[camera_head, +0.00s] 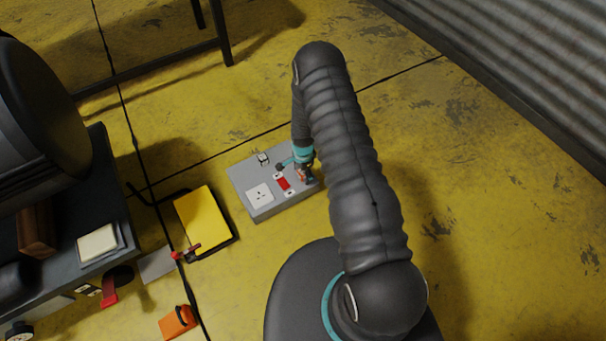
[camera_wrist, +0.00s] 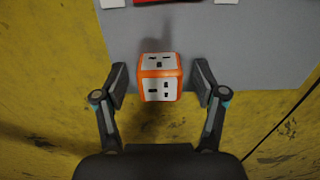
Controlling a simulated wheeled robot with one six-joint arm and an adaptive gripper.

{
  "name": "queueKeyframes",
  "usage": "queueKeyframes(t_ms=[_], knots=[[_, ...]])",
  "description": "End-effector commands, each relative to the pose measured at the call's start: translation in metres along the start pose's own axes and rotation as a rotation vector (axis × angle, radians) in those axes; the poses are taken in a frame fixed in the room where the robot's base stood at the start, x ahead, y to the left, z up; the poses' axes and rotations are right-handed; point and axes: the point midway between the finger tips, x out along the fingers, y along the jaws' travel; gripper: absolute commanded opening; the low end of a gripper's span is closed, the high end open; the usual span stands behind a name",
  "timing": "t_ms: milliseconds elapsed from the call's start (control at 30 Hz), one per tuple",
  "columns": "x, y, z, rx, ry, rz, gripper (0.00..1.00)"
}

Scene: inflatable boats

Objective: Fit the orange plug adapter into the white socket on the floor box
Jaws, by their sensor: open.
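The orange plug adapter (camera_wrist: 143,72), a small cube with white slotted faces, is between the two fingers of my gripper (camera_wrist: 160,84) in the wrist view. The gripper is open, with a gap on each side of the adapter. The adapter is over the grey floor box (camera_wrist: 255,50) near its edge; I cannot tell whether it rests on it. In the head view my gripper is at the right end of the floor box (camera_head: 247,178), partly hidden by my arm. The white socket (camera_head: 259,196), a square plate with dark slots, is on the box's left part and is empty.
A red part (camera_head: 283,183) with small white pieces lies between socket and gripper on the box. A small white-and-black fitting (camera_head: 263,158) is at its back. Floor right of my arm is clear.

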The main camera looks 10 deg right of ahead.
Motion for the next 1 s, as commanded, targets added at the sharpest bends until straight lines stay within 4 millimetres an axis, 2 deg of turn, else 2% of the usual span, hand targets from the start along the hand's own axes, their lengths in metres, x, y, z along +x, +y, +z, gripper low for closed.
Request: queueKeyframes(t_ms=[233, 267, 500, 833, 1000], knots=[[0.000, 0.000, 0.000, 0.000, 0.000, 0.000, 0.71], [0.000, 0.000, 0.000, 0.000, 0.000, 0.000, 0.68], [0.000, 0.000, 0.000, 0.000, 0.000, 0.000, 0.10], [-0.001, 0.000, 0.000, 0.000, 0.000, 0.000, 0.10], [-0.010, -0.001, 0.000, 0.000, 0.000, 0.000, 0.10]])
